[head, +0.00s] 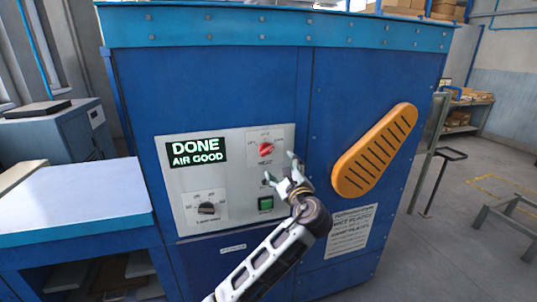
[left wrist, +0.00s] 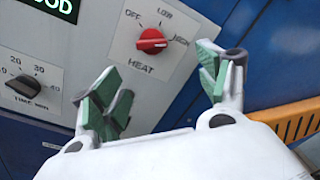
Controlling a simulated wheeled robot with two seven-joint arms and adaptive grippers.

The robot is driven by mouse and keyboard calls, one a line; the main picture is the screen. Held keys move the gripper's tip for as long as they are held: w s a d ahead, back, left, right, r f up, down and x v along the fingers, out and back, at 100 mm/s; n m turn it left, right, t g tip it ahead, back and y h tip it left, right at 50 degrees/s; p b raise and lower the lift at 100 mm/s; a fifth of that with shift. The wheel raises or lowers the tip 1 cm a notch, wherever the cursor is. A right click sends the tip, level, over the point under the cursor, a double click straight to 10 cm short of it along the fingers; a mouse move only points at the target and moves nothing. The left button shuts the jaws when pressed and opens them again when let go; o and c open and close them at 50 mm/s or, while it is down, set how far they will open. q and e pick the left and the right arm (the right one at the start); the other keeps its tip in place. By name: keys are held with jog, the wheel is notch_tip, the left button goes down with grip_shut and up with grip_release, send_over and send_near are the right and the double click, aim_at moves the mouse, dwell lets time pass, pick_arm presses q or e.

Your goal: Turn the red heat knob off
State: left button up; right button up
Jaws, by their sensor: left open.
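The red heat knob (head: 266,149) sits on the light grey control panel (head: 235,150) of a blue dryer. In the left wrist view the knob (left wrist: 151,41) has OFF, LOW and HIGH around it and HEAT below. Its pale pointer mark appears to face right, toward HIGH. My left gripper (head: 281,169) is open and empty, just below and right of the knob in the head view. In the left wrist view its green-padded fingers (left wrist: 157,78) are spread below the knob, apart from it. My right gripper is not in view.
A display (head: 196,152) reads DONE, AIR GOOD. A black timer knob (head: 206,208) and a green button (head: 265,204) are lower on the panel. A blue-edged table (head: 75,200) stands at left.

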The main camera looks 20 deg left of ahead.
aim_at(269, 153)
pick_arm(q)
jog(key=shift+s+a+f+m, duration=0.1)
jog(key=shift+a+f+m, duration=0.05)
jog(key=shift+m, duration=0.4)
jog(key=shift+s+a+f+m, duration=0.1)
jog(key=shift+a+f+m, duration=0.05)
jog(key=shift+m, duration=0.4)
jog(key=shift+w, duration=0.1)
jog(key=shift+a+p+x, duration=0.15)
jog(key=shift+p+x, duration=0.6)
jog(key=shift+x, duration=2.65)
jog(key=shift+a+p+x, duration=0.15)
jog(key=shift+p+x, duration=0.55)
jog(key=shift+x, duration=2.7)
jog(key=shift+f, duration=0.1)
jog(key=c, duration=1)
jog(key=shift+c, duration=0.2)
